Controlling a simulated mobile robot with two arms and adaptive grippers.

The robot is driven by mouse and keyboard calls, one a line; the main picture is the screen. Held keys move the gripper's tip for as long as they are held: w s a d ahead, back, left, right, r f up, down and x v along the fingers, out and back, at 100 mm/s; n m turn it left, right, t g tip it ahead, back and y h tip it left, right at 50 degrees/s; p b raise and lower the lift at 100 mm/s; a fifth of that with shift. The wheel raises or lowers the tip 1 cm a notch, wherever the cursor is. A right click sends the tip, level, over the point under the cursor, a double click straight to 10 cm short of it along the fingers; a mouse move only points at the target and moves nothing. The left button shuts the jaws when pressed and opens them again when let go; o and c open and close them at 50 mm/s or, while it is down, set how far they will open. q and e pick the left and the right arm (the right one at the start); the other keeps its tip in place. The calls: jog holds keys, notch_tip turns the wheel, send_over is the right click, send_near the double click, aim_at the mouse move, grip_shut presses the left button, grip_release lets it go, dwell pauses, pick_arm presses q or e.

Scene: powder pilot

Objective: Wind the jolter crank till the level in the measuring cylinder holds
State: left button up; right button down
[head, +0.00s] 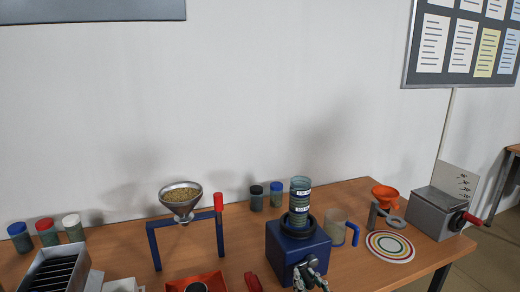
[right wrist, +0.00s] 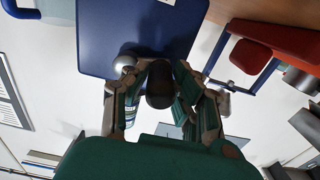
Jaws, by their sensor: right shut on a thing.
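The jolter is a dark blue box (head: 290,252) on the table, right of centre in the head view; its blue face (right wrist: 130,25) fills the top of the right wrist view. The measuring cylinder (head: 300,200) stands upright in the dark collar on top. It has pale label bands; its powder level is too small to read. My right gripper (head: 312,276) is at the front of the jolter. In the right wrist view its fingers are shut on the dark crank knob (right wrist: 160,88), beside a shiny metal hub (right wrist: 124,65). My left gripper is not in view.
A funnel of grain (head: 182,196) sits on a blue stand to the left. Red tray (head: 196,283) is at the front edge. Lidded jars are behind.

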jog(key=shift+d+r, duration=0.1)
jog(key=shift+d, duration=0.1)
jog(key=shift+w+d+f+b, duration=0.15)
jog(key=shift+d+f+b, duration=0.05)
jog(key=shift+f+b, duration=0.2)
jog(key=shift+w+d+f+b, duration=0.1)
jog(key=shift+d+f+b, duration=0.15)
jog(key=shift+f, duration=0.25)
jog(key=shift+d+f, duration=0.1)
jog(key=shift+w+d, duration=0.1)
